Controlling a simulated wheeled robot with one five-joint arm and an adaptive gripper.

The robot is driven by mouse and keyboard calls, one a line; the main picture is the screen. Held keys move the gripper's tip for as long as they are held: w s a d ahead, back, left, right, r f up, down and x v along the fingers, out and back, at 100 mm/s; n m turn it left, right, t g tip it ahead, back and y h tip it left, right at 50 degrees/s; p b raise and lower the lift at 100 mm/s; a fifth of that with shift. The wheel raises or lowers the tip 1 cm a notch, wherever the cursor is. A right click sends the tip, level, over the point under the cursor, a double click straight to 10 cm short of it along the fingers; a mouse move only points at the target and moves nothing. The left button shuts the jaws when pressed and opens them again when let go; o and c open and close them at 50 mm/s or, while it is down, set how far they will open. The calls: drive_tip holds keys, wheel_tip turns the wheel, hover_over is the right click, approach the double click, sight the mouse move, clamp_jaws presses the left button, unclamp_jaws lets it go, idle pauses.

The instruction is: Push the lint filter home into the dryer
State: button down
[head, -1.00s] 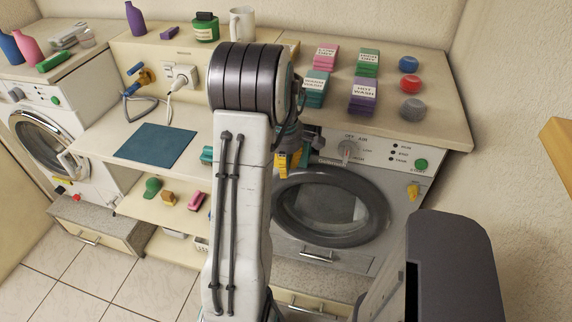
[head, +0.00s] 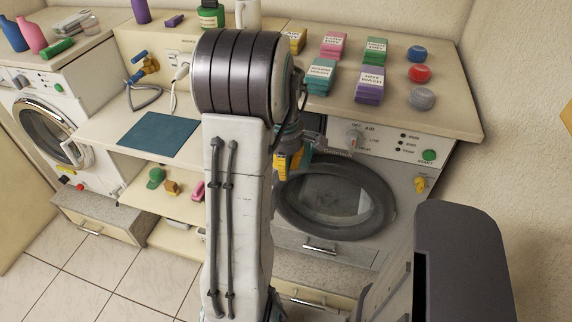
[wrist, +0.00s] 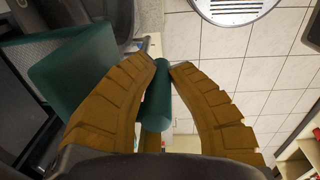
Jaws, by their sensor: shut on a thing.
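In the wrist view, my gripper (wrist: 167,66) has its two brown-orange fingers closed around a dark green cylindrical handle (wrist: 158,95). A flat teal-green panel (wrist: 75,78), apparently the body of the lint filter, extends left beside a dark surface. In the head view, my gripper (head: 290,165) is at the upper left of the dryer (head: 405,210), close to its front panel. My arm hides part of the front, and I cannot see how the filter sits in the slot.
Small labelled stacks (head: 370,84) and red, blue and grey round items (head: 420,73) stand on the counter above the dryer. A teal mat (head: 158,134) lies on the lower worktop. A washer (head: 50,125) stands at left. Tiled floor (head: 120,270) is open at lower left.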

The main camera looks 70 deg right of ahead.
drive_tip(key=shift+a+b, duration=0.7)
drive_tip(key=shift+a, duration=1.35)
drive_tip(key=shift+f, duration=0.1)
drive_tip(key=shift+d+p, duration=0.65)
drive_tip(key=shift+d, duration=1.65)
drive_tip(key=shift+d, duration=0.3)
drive_tip(key=shift+d+p, duration=0.4)
drive_tip(key=shift+d, duration=0.25)
drive_tip(key=shift+d, duration=0.35)
drive_tip(key=shift+d+p, duration=0.5)
drive_tip(key=shift+d, duration=0.15)
drive_tip(key=shift+d+p, duration=0.35)
drive_tip(key=shift+d, duration=0.35)
